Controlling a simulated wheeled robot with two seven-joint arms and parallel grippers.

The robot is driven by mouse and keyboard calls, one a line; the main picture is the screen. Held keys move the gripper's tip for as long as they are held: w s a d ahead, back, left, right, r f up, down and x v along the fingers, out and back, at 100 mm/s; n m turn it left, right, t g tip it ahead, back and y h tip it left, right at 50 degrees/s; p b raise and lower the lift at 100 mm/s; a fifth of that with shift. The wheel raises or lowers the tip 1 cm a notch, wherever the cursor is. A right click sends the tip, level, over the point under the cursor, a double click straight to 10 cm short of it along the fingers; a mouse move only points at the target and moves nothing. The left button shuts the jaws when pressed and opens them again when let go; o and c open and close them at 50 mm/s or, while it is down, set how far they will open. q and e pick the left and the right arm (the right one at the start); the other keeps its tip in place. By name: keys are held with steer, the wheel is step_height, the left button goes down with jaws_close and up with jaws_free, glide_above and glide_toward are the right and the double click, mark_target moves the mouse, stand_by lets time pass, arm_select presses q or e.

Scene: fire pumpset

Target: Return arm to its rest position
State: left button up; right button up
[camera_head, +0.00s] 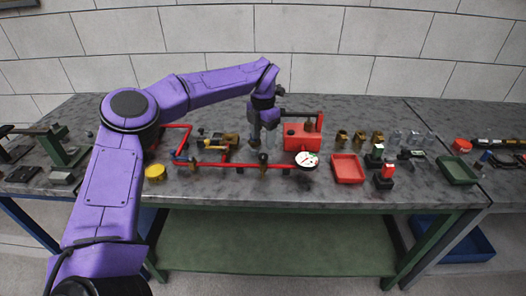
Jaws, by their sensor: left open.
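My left arm (113,195) is purple and comes in from the lower left. It bends over the workbench (330,108). My left gripper (263,148) points down above the red pipework, just left of the red pump box (301,137). It looks open, and I see nothing held in it. A round white gauge (307,159) sits at the right end of the red pipe (226,165). My arm hides part of the bench's left side. My right gripper is not in view.
A red tray (348,169) and a green tray (456,169) lie to the right. Several brass fittings (359,138) stand behind the red tray. A green vise-like tool (64,150) is at the left. A yellow cap (155,173) lies near the front edge. A blue bin (452,241) is below.

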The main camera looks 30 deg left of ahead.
arm_select(q)
step_height(320, 180, up, 4)
steer(key=shift+f, duration=0.1)
stand_by(0.4)
